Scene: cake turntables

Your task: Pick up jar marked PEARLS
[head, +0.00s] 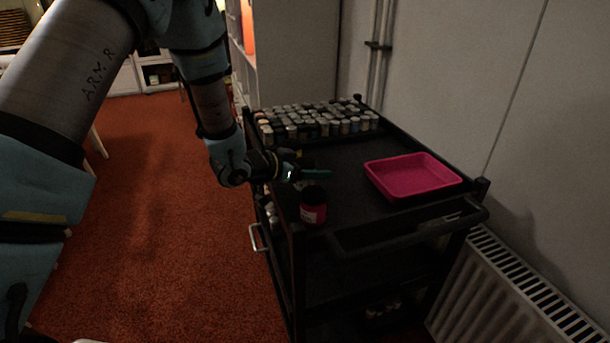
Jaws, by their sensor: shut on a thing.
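My gripper (309,173) is over the left side of the cart top. The grip itself is dark and small in the picture. A red jar with a dark lid and a pale label (313,213) stands near the cart's front left corner, just below my gripper in the picture. Its label is too small to read. Many small jars with pale lids (318,126) stand in rows at the back of the cart. I cannot tell which one is marked PEARLS.
A pink tray (412,191) sits on the right of the black cart (365,236); it looks empty. The cart top between the jar rows and the tray is clear. A wall and a radiator (515,295) are close on the right. Red carpet (170,220) lies open on the left.

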